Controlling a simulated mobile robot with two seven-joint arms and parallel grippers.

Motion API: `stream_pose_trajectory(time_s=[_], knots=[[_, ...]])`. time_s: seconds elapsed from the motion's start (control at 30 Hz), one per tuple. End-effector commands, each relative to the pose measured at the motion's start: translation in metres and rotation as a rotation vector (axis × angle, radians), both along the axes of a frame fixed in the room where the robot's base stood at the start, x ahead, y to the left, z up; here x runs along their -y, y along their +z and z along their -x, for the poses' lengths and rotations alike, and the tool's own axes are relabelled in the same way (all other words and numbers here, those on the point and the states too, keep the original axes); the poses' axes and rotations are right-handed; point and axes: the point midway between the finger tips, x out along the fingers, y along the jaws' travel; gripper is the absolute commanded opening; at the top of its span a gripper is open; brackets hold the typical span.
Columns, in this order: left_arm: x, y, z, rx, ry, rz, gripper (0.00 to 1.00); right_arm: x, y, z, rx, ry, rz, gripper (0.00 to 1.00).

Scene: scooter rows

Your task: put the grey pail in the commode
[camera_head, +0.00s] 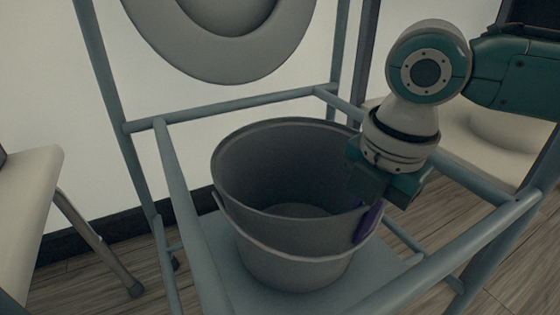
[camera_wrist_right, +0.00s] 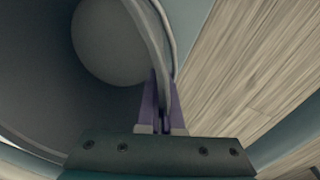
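The grey pail (camera_head: 295,245) stands upright inside the frame of the commode (camera_head: 185,205), over its lower shelf (camera_head: 215,240). The commode's grey seat ring (camera_head: 215,50) is raised at the back. My right gripper (camera_head: 368,220) is at the right side of the pail's rim, its purple fingers pointing down. In the right wrist view its fingers (camera_wrist_right: 162,105) are close together on either side of the pail's wall (camera_wrist_right: 152,40), shut on it. Whether the pail's underside rests fully on the shelf is hidden. My left gripper is not in view.
Commode rails (camera_head: 230,105) run around the pail at the back and sides. A pale chair seat (camera_head: 25,185) stands at the left, and another pale seat (camera_head: 480,140) is behind my right arm. Wooden floor (camera_head: 100,275) shows around the legs.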

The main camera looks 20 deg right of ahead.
Motion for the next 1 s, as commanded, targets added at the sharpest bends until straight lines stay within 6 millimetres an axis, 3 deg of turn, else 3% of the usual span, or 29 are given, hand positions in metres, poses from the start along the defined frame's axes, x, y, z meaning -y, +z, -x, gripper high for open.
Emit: stream_pose_trajectory(time_s=[0.37, 0.67, 1.0], knots=[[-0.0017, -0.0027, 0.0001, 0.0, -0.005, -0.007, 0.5, -0.0005, -0.0053, -0.0011, 0.004, 0.0, -0.003, 0.0], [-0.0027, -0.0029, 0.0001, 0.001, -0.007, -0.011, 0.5, -0.0001, -0.0067, -0.0002, 0.001, 0.0, 0.0, 0.34], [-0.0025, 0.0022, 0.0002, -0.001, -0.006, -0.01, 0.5, 0.0005, 0.0028, 0.0, 0.001, 0.0, 0.001, 0.34]])
